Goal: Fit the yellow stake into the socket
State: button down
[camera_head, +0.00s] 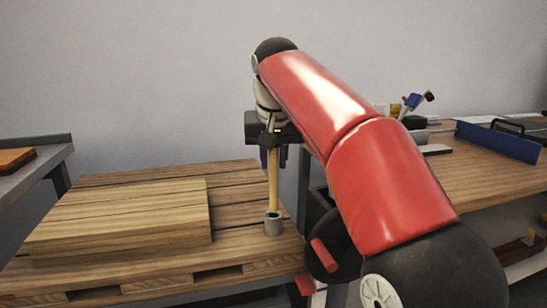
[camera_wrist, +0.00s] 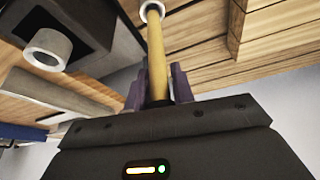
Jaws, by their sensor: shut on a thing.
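The yellow stake (camera_head: 273,178) stands roughly upright in the head view, and it also shows in the wrist view (camera_wrist: 157,55). My gripper (camera_head: 272,143) is shut on its upper end; in the wrist view the dark purple fingers (camera_wrist: 157,88) flank it. The socket (camera_head: 273,224) is a short grey cylinder on the pallet, and its pale ring shows in the wrist view (camera_wrist: 152,7). The stake's lower end is at the socket's mouth. I cannot tell how deep it sits inside.
A wooden slab (camera_head: 120,217) lies on the pallet (camera_head: 240,255) left of the socket. A workbench (camera_head: 490,185) with a blue panel (camera_head: 497,142) and tools stands at the right. In the wrist view another grey ring-shaped piece (camera_wrist: 48,50) shows on a dark block.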

aim_at(274, 178)
jog(key=shift+f+b, duration=1.6)
jog(key=shift+f, duration=0.8)
jog(key=c, duration=1.1)
grip_release()
jog(key=p+v, duration=0.2)
jog(key=v, duration=0.5)
jog(key=shift+s+r, duration=0.15)
jog(key=shift+r, duration=0.25)
